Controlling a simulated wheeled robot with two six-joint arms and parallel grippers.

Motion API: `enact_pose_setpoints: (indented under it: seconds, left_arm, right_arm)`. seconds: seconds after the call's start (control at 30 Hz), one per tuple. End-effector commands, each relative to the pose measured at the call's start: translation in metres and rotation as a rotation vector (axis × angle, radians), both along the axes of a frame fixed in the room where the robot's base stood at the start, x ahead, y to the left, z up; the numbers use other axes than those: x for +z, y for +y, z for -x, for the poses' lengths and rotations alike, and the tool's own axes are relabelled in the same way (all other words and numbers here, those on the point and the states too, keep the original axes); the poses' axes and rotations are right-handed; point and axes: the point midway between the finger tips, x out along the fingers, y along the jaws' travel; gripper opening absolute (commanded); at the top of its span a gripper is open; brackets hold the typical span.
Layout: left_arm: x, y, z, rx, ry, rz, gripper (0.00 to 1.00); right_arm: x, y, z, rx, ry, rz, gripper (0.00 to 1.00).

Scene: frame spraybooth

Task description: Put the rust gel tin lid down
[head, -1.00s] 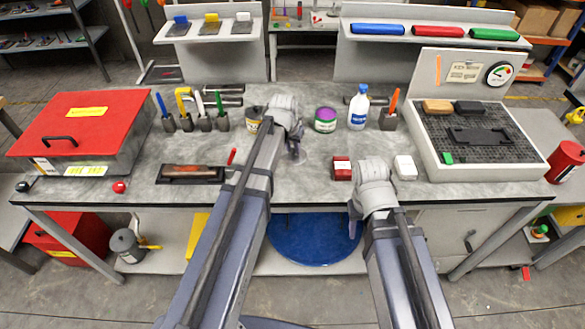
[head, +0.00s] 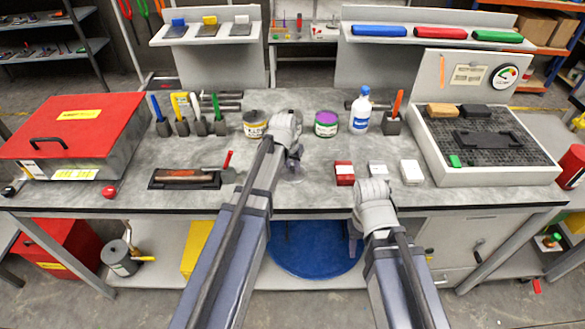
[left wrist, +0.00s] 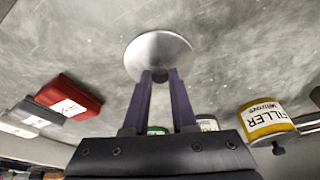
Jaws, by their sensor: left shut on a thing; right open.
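The rust gel tin lid is a round silver disc (left wrist: 150,52) in the left wrist view. My left gripper (left wrist: 161,75) is shut on its middle, over the grey bench top. In the head view my left gripper (head: 292,168) is low over the bench in front of the tins, and the lid is hard to make out below it. I cannot tell whether the lid touches the bench. An open tin with purple contents (head: 326,124), likely the rust gel tin, stands at the back. My right gripper (head: 355,235) is open at the bench's front edge, partly hidden by my arm.
A filler tin (head: 255,124) stands behind my left gripper. Red (head: 345,173), grey (head: 377,170) and white (head: 411,172) boxes sit to the right. A white bottle (head: 361,112) stands at the back. Bench around the lid is clear.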

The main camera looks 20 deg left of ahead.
Motion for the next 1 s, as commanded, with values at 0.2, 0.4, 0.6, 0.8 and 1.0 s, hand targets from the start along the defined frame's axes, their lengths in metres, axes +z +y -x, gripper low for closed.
enact_pose_setpoints:
  seconds: [0.2, 0.4, 0.6, 0.8, 1.0]
  left_arm:
    - [-0.005, 0.000, 0.000, 0.000, 0.000, 0.000, 0.00]
    - [-0.003, 0.000, 0.000, 0.000, 0.000, 0.000, 0.46]
    - [-0.003, 0.000, 0.000, 0.000, 0.000, 0.000, 0.55]
    - [-0.001, 0.000, 0.000, 0.000, 0.000, 0.000, 0.55]
    - [0.010, 0.000, 0.002, 0.000, 0.000, 0.000, 0.55]
  right_arm:
    - [-0.005, 0.000, 0.000, 0.000, 0.000, 0.000, 0.50]
    - [-0.003, 0.000, 0.000, 0.000, 0.000, 0.000, 0.50]
    - [-0.003, 0.000, 0.000, 0.000, 0.000, 0.000, 0.50]
    - [-0.001, 0.000, 0.000, 0.000, 0.000, 0.000, 0.50]
    - [0.010, 0.000, 0.000, 0.000, 0.000, 0.000, 0.50]
